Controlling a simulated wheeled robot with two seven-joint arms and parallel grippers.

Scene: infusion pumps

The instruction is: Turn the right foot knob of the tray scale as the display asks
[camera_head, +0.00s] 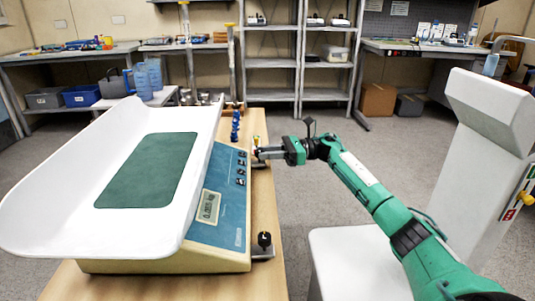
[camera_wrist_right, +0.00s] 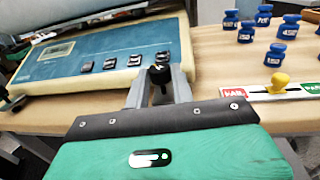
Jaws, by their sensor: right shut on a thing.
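The tray scale has a white tray (camera_head: 60,205) with a green mat, a blue front panel (camera_head: 218,190) and a small display (camera_head: 209,207); the digits are too small to read surely. My right gripper (camera_head: 260,153) is at the scale's far front corner. In the right wrist view, its fingers (camera_wrist_right: 160,90) are shut on a black foot knob (camera_wrist_right: 159,76) beside the panel's edge. Another black foot knob (camera_head: 264,240) stands at the near corner, apart from the gripper. My left gripper is not in view.
Several blue weights (camera_wrist_right: 273,55) stand on the wooden table (camera_wrist_right: 215,60) beyond the knob. A yellow knob (camera_wrist_right: 277,83) sits on a strip with red and green labels, close to the right of my gripper. A white column (camera_head: 490,130) stands at the right.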

